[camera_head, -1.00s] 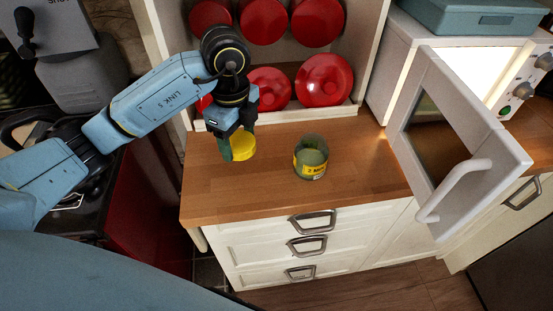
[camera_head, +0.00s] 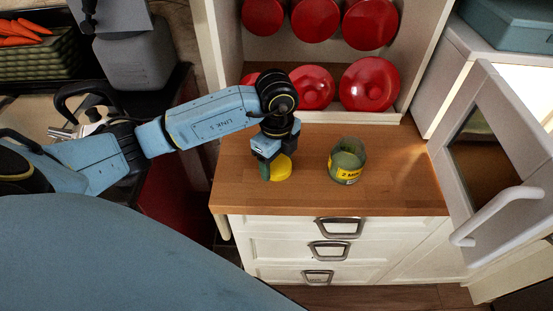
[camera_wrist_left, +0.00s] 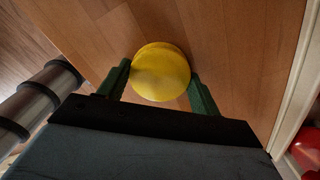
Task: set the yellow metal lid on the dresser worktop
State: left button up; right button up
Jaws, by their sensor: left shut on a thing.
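The yellow metal lid (camera_head: 281,168) is a round disc low over the left part of the wooden dresser worktop (camera_head: 400,198). My left gripper (camera_head: 268,172) is shut on it. In the left wrist view the lid (camera_wrist_left: 160,72) sits between the two green fingers of the gripper (camera_wrist_left: 160,82), one at each side. I cannot tell for sure whether the lid touches the wood. A glass jar (camera_head: 347,162) with a yellow label and green contents stands open-topped on the worktop, right of the gripper and apart from it. My right gripper is not in view.
Red dishes (camera_head: 369,84) stand on the shelves behind the worktop. A microwave with its door (camera_head: 497,165) swung open is at the right. The worktop's front and right areas are bare. Carrots (camera_head: 18,32) lie at the far left.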

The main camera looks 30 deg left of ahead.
aim_at(277, 163)
pick_arm(q)
jog(key=o, duration=1.4)
jog(key=shift+f, duration=0.1)
jog(key=shift+r, duration=0.3)
notch_tip(277, 163, up, 12)
jog(key=p, duration=0.1)
jog(key=shift+f, duration=0.15)
